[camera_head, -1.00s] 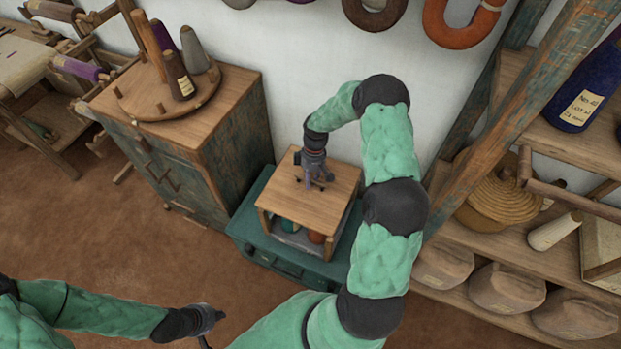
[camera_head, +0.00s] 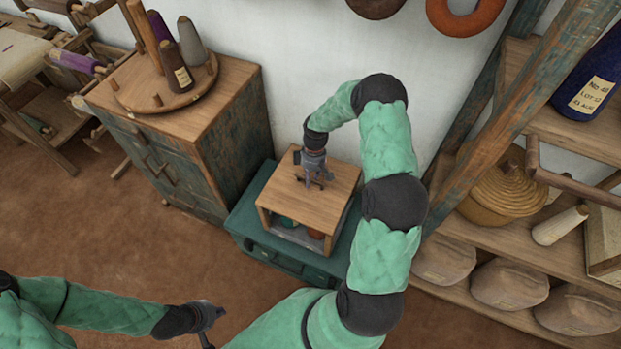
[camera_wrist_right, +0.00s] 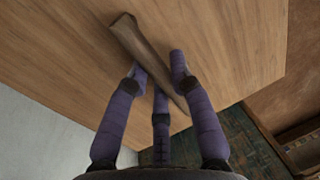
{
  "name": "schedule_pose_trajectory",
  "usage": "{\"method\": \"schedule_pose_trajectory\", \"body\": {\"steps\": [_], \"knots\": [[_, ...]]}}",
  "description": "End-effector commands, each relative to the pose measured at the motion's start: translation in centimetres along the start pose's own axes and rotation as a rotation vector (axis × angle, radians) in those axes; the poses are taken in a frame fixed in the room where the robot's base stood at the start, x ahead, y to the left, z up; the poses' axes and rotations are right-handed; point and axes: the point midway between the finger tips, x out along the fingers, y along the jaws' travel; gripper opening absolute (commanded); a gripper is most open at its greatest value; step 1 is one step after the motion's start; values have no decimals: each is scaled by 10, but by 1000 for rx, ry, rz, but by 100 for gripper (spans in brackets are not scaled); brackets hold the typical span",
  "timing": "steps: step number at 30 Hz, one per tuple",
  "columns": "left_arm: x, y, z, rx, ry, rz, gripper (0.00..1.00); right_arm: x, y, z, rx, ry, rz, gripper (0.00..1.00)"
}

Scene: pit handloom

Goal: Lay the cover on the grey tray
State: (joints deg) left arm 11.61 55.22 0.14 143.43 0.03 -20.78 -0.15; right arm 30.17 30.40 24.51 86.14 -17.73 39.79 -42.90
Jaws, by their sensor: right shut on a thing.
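The cover (camera_head: 325,190) is a flat, light-brown wooden board with a bar handle (camera_wrist_right: 145,55) on top, seen in the right wrist view. My right gripper (camera_head: 314,183) is shut on the handle from above; its purple fingers also show around the bar in the right wrist view (camera_wrist_right: 157,74). The cover is over the grey tray (camera_head: 296,235), which shows only through the gap under the front edge, with green and orange-brown things inside. I cannot tell whether cover and tray touch. My left gripper (camera_head: 208,318) is low at the front, away from the cover; its fingers are unclear.
The tray stands on a teal chest (camera_head: 262,248) against the white wall. A wooden cabinet (camera_head: 185,145) with yarn cones is on the left. Shelves (camera_head: 545,130) with a basket (camera_head: 508,190) and wrapped bundles are on the right. Open brown floor lies in front.

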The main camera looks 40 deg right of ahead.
Motion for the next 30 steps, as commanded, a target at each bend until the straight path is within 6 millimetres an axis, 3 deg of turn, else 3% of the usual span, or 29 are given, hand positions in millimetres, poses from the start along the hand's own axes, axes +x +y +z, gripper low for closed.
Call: {"method": "schedule_pose_trajectory", "body": {"steps": [2, 3, 6, 19, 30], "knots": [[0, 0, 0, 0, 0, 0, 0, -1, 0, 0, 0, 1, 1, 0], [0, 0, 0, 0, 0, 0, 0, -1, 0, 0, 0, 1, 1, 28], [0, 0, 0, 0, 0, 0, 0, -1, 0, 0, 0, 1, 1, 50], [0, 0, 0, 0, 0, 0, 0, -8, 0, 0, 0, 1, 2, 50], [0, 0, 0, 0, 0, 0, 0, -75, 1, -1, 1, 3, 4, 50]]}}
